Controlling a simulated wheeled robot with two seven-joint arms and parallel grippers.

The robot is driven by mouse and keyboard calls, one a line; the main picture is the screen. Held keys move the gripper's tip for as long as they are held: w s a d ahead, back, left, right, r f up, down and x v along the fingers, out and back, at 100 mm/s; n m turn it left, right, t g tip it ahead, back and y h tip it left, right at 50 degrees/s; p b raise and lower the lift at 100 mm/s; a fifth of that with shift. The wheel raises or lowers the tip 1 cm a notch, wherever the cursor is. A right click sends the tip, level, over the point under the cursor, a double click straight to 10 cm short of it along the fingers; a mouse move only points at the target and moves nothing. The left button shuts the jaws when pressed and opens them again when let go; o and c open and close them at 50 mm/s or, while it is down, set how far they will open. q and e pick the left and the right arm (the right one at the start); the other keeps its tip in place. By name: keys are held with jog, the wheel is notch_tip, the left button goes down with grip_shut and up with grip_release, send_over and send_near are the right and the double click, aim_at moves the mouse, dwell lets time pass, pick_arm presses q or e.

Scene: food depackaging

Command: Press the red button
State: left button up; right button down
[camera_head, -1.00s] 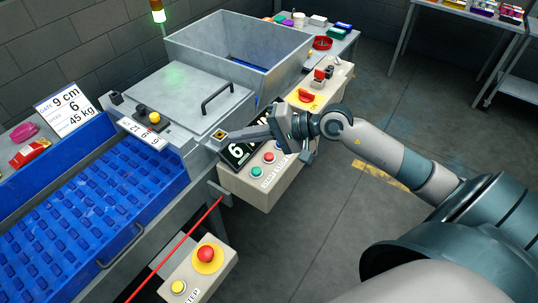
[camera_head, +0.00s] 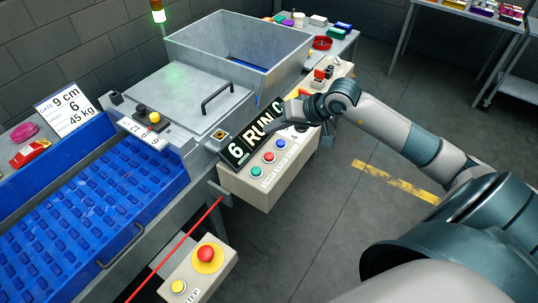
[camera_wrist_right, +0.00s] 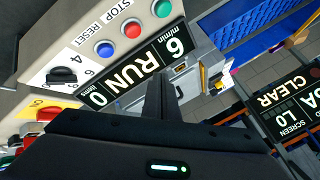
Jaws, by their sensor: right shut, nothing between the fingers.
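The control panel (camera_head: 262,195) carries a red button (camera_head: 268,157) between a green button (camera_head: 256,171) and a blue button (camera_head: 280,144). In the right wrist view the red button (camera_wrist_right: 132,29) sits beside the word STOP and stands out from the panel face. My right gripper (camera_head: 284,117) is shut and empty, in front of the RUN display (camera_head: 255,137), beyond the buttons and apart from the red one. In the wrist view its fingers (camera_wrist_right: 160,82) point at the display. Another red mushroom button (camera_head: 206,253) sits on a separate box in front. My left gripper is not in view.
Another red knob on a yellow plate (camera_head: 305,96) is farther along the panel, beside my right wrist. A black rotary dial (camera_wrist_right: 62,75) shows in the wrist view. A metal hopper (camera_head: 210,45) and lidded housing stand behind. A red cord (camera_head: 180,246) runs past the front box.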

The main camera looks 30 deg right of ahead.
aim_at(273, 157)
notch_tip(273, 157, down, 5)
jog(key=shift+f, duration=0.2)
jog(key=shift+f+b, duration=1.45)
jog(key=shift+b, duration=0.2)
dwell(1.0)
jog(key=shift+f+b, duration=0.4)
jog(key=shift+b, duration=0.6)
